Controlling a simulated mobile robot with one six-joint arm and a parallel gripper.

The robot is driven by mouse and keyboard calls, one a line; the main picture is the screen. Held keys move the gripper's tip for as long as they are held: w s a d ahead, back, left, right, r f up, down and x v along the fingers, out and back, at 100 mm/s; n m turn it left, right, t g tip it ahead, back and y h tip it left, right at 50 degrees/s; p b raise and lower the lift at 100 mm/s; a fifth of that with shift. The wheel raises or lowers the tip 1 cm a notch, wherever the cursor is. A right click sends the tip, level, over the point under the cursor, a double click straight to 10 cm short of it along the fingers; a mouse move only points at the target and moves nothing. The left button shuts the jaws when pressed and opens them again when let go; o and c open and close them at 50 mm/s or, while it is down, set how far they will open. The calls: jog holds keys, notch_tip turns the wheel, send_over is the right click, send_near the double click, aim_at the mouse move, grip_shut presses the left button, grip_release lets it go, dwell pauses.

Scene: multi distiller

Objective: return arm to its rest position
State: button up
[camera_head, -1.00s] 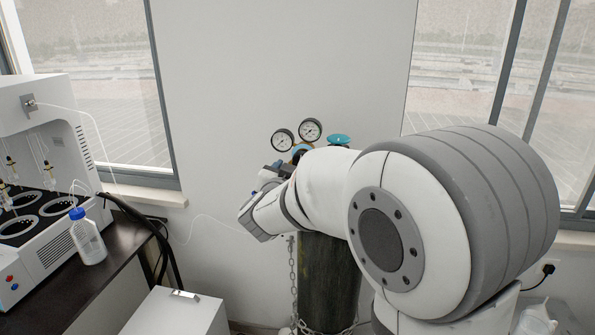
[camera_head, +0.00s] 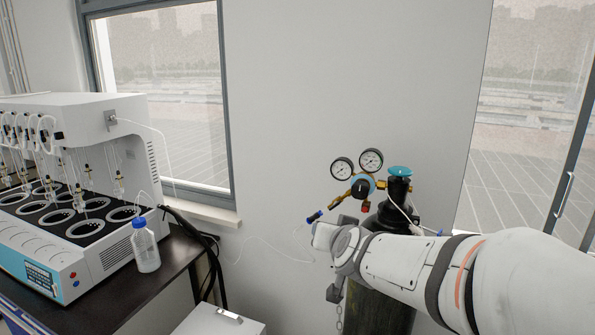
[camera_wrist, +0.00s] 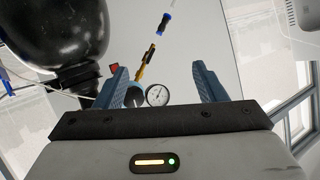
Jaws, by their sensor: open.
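My arm (camera_head: 410,270) reaches in from the lower right of the head view, in front of the dark gas cylinder (camera_head: 380,308). Its wrist end is beside the cylinder, below the regulator (camera_head: 362,187) with its two round gauges. In the wrist view my gripper (camera_wrist: 158,85) shows two blue fingers spread apart with nothing held between them. A gauge (camera_wrist: 158,95) and the brass fitting (camera_wrist: 148,62) appear beyond the gap between the fingers. The fingertips are hard to make out in the head view.
A multi-position distiller (camera_head: 75,190) stands on a dark bench (camera_head: 170,280) at the left, with a blue-capped bottle (camera_head: 145,248) beside it. A white cabinet (camera_head: 215,322) is at the bottom. A thin tube (camera_head: 265,245) runs across the wall. Windows flank the wall.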

jog(key=s+d+f+g, duration=0.2)
jog(key=s+f+g, duration=0.1)
jog(key=s, duration=0.5)
jog(key=s+d+f+n+g+b, duration=0.1)
jog(key=s+d+f+g, duration=0.1)
jog(key=s, duration=0.6)
jog(key=s+d+f+n+g+h, duration=0.1)
jog(key=s+d+f+g, duration=0.1)
jog(key=s+f+g, duration=0.3)
jog(key=s+f, duration=0.1)
jog(key=s, duration=0.2)
jog(key=shift+s+d+f+b, duration=0.15)
jog(key=shift+s+d+b, duration=0.15)
jog(key=shift+c, duration=0.2)
